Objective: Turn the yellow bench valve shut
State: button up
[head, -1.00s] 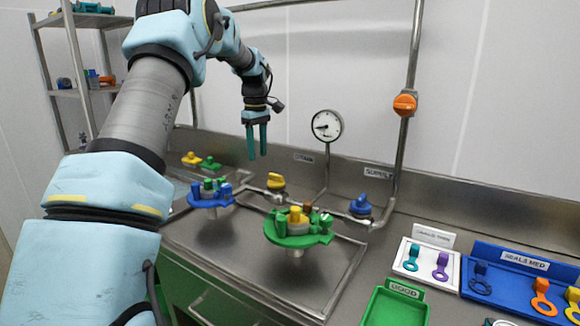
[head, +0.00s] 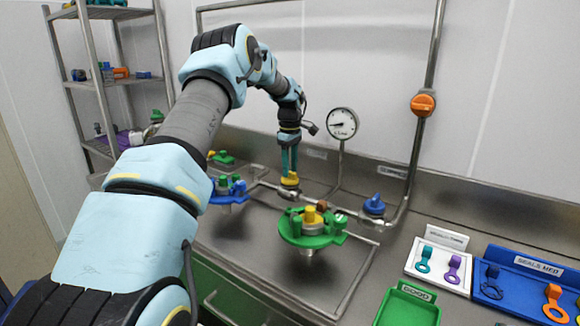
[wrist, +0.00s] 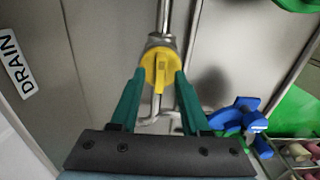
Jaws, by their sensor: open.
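The yellow bench valve (head: 290,180) sits on the pipe along the back of the steel bench. In the wrist view its yellow handle (wrist: 160,72) lies between my two green fingertips, with its bar in line with the pipe. My gripper (head: 289,164) points down over the valve in the head view, with the fingertips at or just above the handle. In the wrist view my gripper (wrist: 157,78) is open, one finger on each side of the handle. I cannot tell whether either finger touches it.
A blue valve (head: 374,205) stands right of the yellow one. A green fixture (head: 312,229) and a blue fixture (head: 228,190) stand in front. An orange valve (head: 423,104) is on the upright pipe, near the gauge (head: 342,123).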

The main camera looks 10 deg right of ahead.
jog(key=shift+f, duration=0.55)
grip_shut()
